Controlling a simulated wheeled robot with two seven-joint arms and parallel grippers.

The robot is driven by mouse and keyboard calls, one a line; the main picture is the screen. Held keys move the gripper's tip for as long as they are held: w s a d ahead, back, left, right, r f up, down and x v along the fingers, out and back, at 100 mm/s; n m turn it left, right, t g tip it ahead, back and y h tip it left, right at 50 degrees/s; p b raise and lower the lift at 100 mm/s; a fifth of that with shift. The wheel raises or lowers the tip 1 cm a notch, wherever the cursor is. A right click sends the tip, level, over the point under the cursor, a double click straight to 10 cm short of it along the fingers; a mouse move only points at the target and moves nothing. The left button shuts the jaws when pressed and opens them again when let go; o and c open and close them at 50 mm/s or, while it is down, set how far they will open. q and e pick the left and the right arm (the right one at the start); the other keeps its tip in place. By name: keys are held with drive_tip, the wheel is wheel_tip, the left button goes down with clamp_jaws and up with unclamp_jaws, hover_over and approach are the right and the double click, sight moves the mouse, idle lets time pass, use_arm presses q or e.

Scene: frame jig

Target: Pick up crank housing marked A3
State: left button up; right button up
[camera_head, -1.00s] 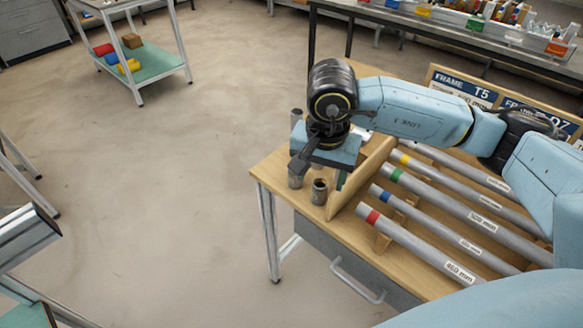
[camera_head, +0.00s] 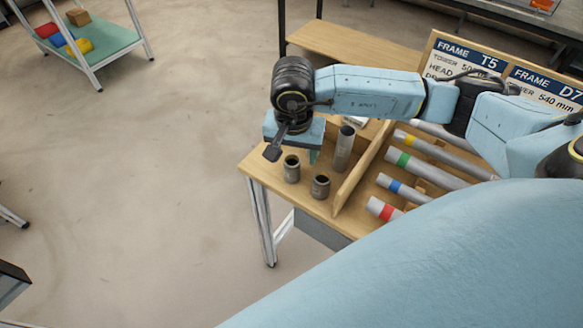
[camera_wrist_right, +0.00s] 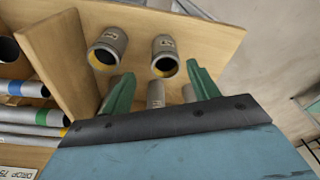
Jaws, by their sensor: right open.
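Two short grey cylindrical housings stand upright on the wooden bench, the left one (camera_head: 291,169) and the right one (camera_head: 320,186) in the head view. A taller grey cylinder (camera_head: 343,148) stands behind them. In the right wrist view, two housings with small labels show, one at left (camera_wrist_right: 107,47) and one at right (camera_wrist_right: 164,55). The labels are too small to read, so I cannot tell which is A3. My right gripper (camera_wrist_right: 160,88) is open and empty, its green fingers apart above the bench. More grey cylinders show partly between and beside the fingers. My left gripper is not visible.
A wooden divider (camera_head: 362,168) separates the housings from a rack of grey tubes with coloured bands (camera_head: 433,168). Frame signs (camera_head: 468,66) stand behind the tubes. A cart (camera_head: 112,42) stands far left. The floor left of the bench is clear.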

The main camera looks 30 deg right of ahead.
sight(292, 165)
drive_tip(key=f, duration=0.2)
drive_tip(key=w+f, duration=0.1)
drive_tip(key=f, duration=0.1)
drive_tip(key=shift+a+f, duration=0.1)
drive_tip(key=shift+f, duration=0.55)
drive_tip(key=shift+c, duration=0.9)
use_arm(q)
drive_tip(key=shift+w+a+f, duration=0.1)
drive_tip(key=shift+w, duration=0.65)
use_arm(e)
drive_tip(key=c, duration=0.9)
